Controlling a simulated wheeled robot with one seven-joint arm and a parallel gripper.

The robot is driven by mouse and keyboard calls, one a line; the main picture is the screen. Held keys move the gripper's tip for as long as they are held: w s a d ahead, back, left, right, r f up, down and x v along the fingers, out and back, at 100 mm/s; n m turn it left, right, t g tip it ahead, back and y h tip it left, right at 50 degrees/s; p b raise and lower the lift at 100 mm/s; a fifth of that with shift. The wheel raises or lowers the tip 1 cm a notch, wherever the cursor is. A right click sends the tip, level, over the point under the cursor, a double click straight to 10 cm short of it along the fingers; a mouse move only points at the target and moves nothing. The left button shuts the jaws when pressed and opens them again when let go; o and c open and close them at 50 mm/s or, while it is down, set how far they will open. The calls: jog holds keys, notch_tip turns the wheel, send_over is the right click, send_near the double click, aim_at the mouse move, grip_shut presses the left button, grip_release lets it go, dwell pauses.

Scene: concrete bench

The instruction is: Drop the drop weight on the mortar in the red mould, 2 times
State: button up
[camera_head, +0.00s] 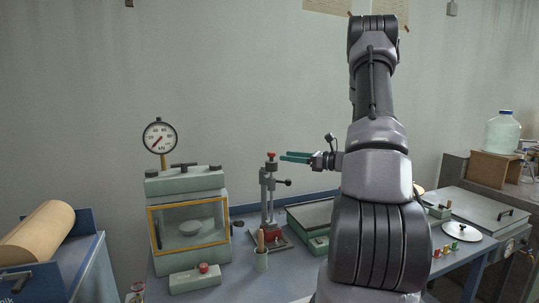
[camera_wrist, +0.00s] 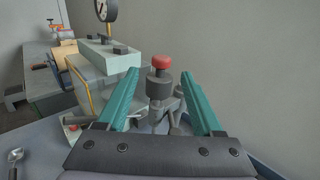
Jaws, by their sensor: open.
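The drop weight shows as a red knob over a dark cylinder (camera_wrist: 158,88) between my fingers in the wrist view. In the head view its red knob (camera_head: 271,155) tops a grey upright stand (camera_head: 267,190) on the bench. My gripper (camera_head: 283,157) is open, level, just right of the knob, its green fingers pointing left. In the wrist view the fingers (camera_wrist: 160,72) lie either side of the weight, with gaps. A reddish part (camera_head: 276,238) lies at the stand's foot; I cannot tell whether it is the red mould. No mortar can be made out.
A pale green press with a glass-fronted chamber (camera_head: 187,222) and a dial gauge (camera_head: 160,136) stands left of the stand.

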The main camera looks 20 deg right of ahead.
jog(key=x, duration=1)
jog(key=shift+w+a, duration=0.2)
jog(key=shift+w, duration=0.15)
jog(key=shift+f, duration=0.1)
grip_shut()
dwell(0.9)
